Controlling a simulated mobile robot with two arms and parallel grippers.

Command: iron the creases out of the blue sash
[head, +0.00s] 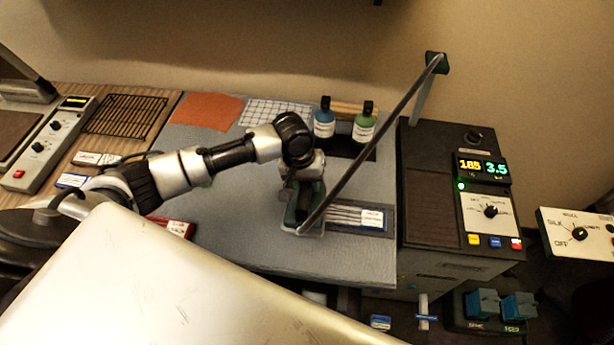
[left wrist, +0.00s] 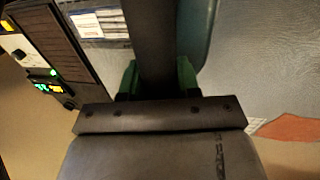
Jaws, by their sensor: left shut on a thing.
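My left gripper (head: 304,182) is over the grey-blue board (head: 235,235), just left of the labelled tray. It is shut on the dark handle of a green iron (head: 306,208). In the left wrist view, the gripper (left wrist: 157,80) has its green-tipped fingers on either side of the dark handle (left wrist: 157,40), and a blue-grey edge of the iron (left wrist: 203,32) shows beside it. The iron is low over the board; I cannot tell whether it touches. I cannot make out the blue sash or any creases. My right gripper is not in view.
A dark hose (head: 385,130) slopes from the iron up to a stand (head: 435,63). The labelled tray (head: 388,229) holds several thin strips. Two bottles (head: 364,127) stand behind. A control unit (head: 430,190) borders the board on the right. An orange cloth (head: 207,110) lies back left.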

